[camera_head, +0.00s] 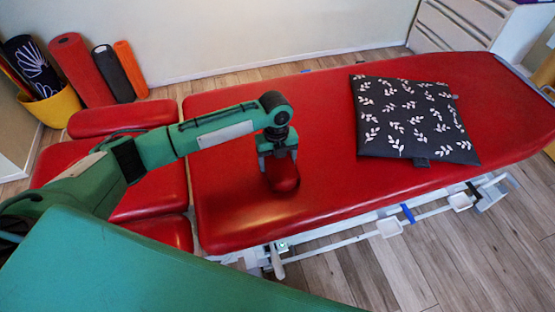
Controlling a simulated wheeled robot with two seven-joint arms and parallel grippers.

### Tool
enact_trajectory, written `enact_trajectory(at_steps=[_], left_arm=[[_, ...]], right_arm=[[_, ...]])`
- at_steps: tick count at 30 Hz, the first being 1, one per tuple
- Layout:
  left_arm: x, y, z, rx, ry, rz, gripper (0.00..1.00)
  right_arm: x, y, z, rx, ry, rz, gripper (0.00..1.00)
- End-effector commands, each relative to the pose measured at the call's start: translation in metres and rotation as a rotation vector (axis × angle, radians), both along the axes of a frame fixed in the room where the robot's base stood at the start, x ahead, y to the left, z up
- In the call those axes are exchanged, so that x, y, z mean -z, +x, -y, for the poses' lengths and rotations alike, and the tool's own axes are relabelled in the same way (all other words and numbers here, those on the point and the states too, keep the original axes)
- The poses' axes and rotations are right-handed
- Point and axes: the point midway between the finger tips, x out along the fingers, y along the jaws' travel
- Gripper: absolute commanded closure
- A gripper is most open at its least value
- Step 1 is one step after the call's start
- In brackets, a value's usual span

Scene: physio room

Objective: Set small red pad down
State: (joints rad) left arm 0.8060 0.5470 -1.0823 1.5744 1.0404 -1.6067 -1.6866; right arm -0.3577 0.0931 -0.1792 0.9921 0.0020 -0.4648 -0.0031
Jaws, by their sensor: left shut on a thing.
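My left arm comes in from the left, and its gripper (279,158) points down over the red treatment table (328,180). The gripper is shut on a small red pad (284,178) just below its fingers. The pad is at or very close to the table's surface; I cannot tell whether it touches, since both are the same red. The gripper hides the pad's upper part. My right gripper is not in view.
A dark cushion with white leaves (415,120) lies on the table to the right. Red surface is clear around the gripper. Rolled mats (80,68) and a yellow basket (52,104) stand at the back left. A white cabinet (460,24) stands at the back right.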

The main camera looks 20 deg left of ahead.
Motion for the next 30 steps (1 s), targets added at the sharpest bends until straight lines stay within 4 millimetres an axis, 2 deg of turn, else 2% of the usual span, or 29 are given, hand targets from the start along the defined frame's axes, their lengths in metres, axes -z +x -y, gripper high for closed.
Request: enact_trajectory(at_steps=[6,7,10,18,22,26,30], left_arm=[[0.002,0.0,0.0,0.0,0.0,0.0,0.52],[0.002,0.0,0.0,0.0,0.0,0.0,0.24],[0.002,0.0,0.0,0.0,-0.001,0.001,0.04],[0.001,0.0,0.0,0.0,-0.001,0.001,0.04],[-0.007,0.001,0.0,0.0,-0.002,0.002,0.04],[-0.028,0.004,-0.001,0.002,-0.002,0.005,0.04],[-0.059,0.006,-0.004,0.0,-0.002,0.005,0.04]], right_arm=[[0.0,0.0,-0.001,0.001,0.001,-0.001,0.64],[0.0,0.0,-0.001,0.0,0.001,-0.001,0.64],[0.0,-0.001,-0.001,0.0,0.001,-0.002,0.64],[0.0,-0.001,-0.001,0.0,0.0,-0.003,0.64],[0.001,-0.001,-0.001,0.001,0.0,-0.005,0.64],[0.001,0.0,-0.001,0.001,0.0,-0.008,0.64],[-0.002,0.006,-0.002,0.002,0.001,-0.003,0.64]])
